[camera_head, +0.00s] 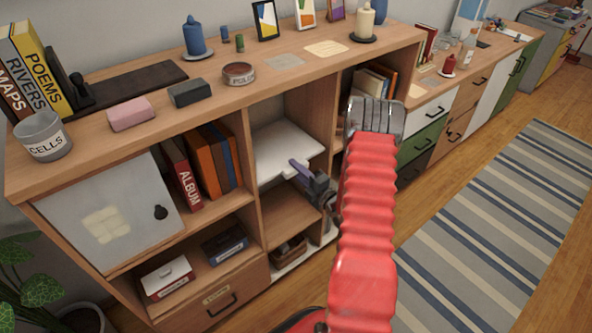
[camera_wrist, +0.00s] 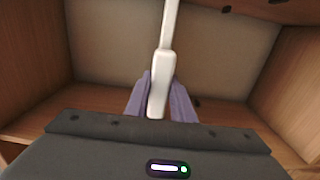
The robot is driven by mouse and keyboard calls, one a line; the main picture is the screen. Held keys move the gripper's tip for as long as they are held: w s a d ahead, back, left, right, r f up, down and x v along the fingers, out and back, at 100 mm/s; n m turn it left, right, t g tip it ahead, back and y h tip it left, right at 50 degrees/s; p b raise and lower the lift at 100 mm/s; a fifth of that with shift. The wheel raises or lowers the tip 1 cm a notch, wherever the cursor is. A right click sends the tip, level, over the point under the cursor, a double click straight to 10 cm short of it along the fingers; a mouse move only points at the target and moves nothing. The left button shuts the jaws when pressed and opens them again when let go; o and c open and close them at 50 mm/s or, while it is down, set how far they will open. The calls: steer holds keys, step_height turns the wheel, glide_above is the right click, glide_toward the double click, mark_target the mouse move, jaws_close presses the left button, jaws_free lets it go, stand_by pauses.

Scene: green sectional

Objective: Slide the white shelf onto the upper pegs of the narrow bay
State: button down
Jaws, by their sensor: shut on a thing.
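The white shelf (camera_head: 283,143) is a flat board inside the narrow bay, between its left upright (camera_head: 255,185) and right upright (camera_head: 327,125). My gripper (camera_head: 300,168) is shut on the shelf's front edge with its purple fingers. In the wrist view the shelf (camera_wrist: 166,50) shows edge-on as a pale strip running away from the gripper (camera_wrist: 158,98) into the bay. Small dark spots, perhaps pegs, show on the wood in the wrist view. I cannot tell whether the shelf touches any pegs.
A fixed wooden board (camera_head: 288,217) lies below the shelf in the bay, with a basket (camera_head: 290,249) underneath. The cabinet top (camera_head: 290,75) above holds candles, frames and tins. A striped rug (camera_head: 490,220) covers the floor at right.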

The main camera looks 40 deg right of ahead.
steer(key=c, duration=1.4)
jaws_free()
steer(key=shift+c, duration=0.2)
steer(key=shift+o, duration=0.3)
steer(key=shift+f, duration=0.1)
steer(key=o, duration=0.4)
steer(key=shift+s, duration=0.15)
steer(key=s, duration=0.9)
steer(key=shift+s, duration=0.35)
steer(key=shift+d, duration=0.1)
